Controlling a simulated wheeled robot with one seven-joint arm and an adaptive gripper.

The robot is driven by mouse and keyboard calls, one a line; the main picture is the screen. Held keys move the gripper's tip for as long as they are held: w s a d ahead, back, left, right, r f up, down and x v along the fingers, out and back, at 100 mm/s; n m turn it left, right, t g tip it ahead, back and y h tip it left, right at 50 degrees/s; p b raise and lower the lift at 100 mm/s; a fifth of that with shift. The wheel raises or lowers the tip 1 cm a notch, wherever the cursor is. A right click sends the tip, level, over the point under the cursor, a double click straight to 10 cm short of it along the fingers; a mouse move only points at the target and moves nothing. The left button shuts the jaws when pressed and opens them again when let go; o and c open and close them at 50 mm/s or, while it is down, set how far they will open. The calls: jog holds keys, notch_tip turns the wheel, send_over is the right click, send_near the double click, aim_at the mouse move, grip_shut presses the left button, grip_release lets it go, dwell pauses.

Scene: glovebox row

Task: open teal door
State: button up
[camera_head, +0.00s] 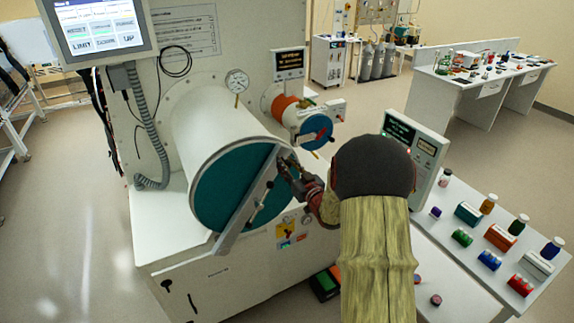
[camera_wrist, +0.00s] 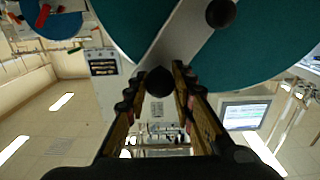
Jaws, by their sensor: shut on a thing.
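The teal door (camera_head: 215,193) is a large round disc on the front end of a white cylinder (camera_head: 205,125). It looks closed against the cylinder's rim. A grey bar (camera_head: 243,212) runs diagonally across it. In the wrist view the teal door (camera_wrist: 255,42) fills the top, with the bar (camera_wrist: 185,38) across it and a dark round knob (camera_wrist: 159,82) at the bar's near end. My gripper (camera_head: 288,164) is at the bar's upper right end. In the wrist view its fingers (camera_wrist: 163,74) lie on both sides of the bar end and knob, closed on it. My forearm hides nothing of the door.
A smaller blue door (camera_head: 317,131) with an orange ring is behind to the right. A gauge (camera_head: 237,81) stands above the cylinder and a screen (camera_head: 98,25) hangs upper left. A side shelf (camera_head: 462,240) with jars and boxes is at right. The floor at left is clear.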

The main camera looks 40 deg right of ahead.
grip_shut()
jog(key=shift+a+r, duration=0.1)
dwell(0.3)
